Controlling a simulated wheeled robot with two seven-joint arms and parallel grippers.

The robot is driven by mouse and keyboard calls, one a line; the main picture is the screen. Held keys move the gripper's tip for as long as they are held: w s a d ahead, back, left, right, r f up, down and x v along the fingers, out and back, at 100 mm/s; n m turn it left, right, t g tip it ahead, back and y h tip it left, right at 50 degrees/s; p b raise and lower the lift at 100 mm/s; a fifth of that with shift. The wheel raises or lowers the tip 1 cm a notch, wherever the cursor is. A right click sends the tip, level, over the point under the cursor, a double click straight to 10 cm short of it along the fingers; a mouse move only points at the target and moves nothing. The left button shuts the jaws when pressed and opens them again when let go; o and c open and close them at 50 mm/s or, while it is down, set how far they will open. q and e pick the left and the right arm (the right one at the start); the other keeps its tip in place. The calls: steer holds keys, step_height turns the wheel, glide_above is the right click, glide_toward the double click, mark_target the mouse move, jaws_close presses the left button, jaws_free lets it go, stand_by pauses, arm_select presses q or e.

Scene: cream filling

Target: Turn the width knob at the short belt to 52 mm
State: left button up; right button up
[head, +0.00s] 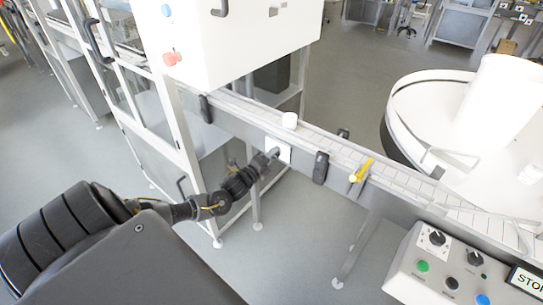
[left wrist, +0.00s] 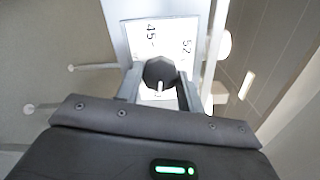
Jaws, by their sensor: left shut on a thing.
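The width knob (left wrist: 160,73) is dark and faceted. It sits in front of a white scale plate (left wrist: 173,37) printed with 45 on the left and 52 on the right, both turned sideways. A short white mark shows at the knob's lower side in the left wrist view. My left gripper (left wrist: 160,84) is shut on the knob, one finger on each side. In the head view my left gripper (head: 272,154) reaches the white plate (head: 279,149) on the side of the short belt (head: 322,141); the knob is mostly hidden there. My right gripper is not in view.
A white jar (head: 289,121) stands on the belt above the plate. A yellow handle (head: 361,170) and a black bracket (head: 320,168) are to the right. A control box (head: 450,265) is at lower right, a round white turntable (head: 409,92) beyond. A white machine cabinet (head: 240,40) stands behind.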

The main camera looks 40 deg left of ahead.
arm_select(q)
steer(key=n+p, duration=0.4)
steer(key=n, duration=1.8)
steer(key=shift+n, duration=0.3)
stand_by(0.3)
steer(key=o, duration=1)
steer(key=s+b, duration=0.1)
steer(key=s, duration=1)
steer(key=shift+w, duration=0.1)
